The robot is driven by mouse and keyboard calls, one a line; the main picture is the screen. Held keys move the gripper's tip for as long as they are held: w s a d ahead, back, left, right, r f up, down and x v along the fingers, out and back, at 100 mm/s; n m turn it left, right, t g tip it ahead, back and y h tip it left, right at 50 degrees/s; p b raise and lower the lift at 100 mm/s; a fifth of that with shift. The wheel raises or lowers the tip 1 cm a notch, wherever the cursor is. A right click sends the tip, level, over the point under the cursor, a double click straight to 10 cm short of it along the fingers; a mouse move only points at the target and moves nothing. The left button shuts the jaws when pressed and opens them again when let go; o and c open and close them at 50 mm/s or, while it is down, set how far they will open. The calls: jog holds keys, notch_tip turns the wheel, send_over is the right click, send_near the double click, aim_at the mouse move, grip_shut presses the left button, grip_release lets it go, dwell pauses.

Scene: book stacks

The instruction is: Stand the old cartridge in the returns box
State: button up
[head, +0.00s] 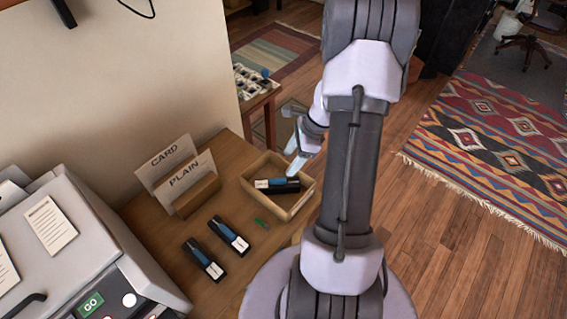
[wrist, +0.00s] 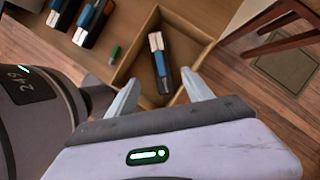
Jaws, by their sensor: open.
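A wooden open-topped box (head: 302,205) stands on the table, right of the card holder. A black cartridge with a blue band and white label (head: 277,184) is inside it and appears to lie on its long side. In the wrist view this cartridge (wrist: 160,62) shows between and beyond my fingertips. Two similar cartridges (head: 229,235) (head: 202,258) lie on the table left of the box. Nothing marks which one is old. My gripper (head: 297,160) is open and empty above the box's far side; its fingertips (wrist: 162,82) are apart from the cartridge.
A small green piece (head: 262,223) lies just left of the box. A wooden holder (head: 197,195) with CARD and PLAIN sheets stands behind the loose cartridges. A grey machine with a GO button (head: 90,304) fills the left. Another small table (head: 262,97) stands farther back.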

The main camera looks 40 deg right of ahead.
jog(key=w+a+r+n+h, duration=0.2)
jog(key=a+r+n, duration=0.9)
jog(key=a+r, duration=0.75)
jog(key=s+a+r+n+t, duration=0.3)
jog(key=s+a+r+n, duration=0.4)
jog(key=s+a+n, duration=0.4)
jog(key=shift+s+a+r+y, duration=0.3)
jog(key=shift+s+a+r, duration=0.1)
jog(key=shift+a, duration=0.15)
jog(key=shift+a, duration=0.1)
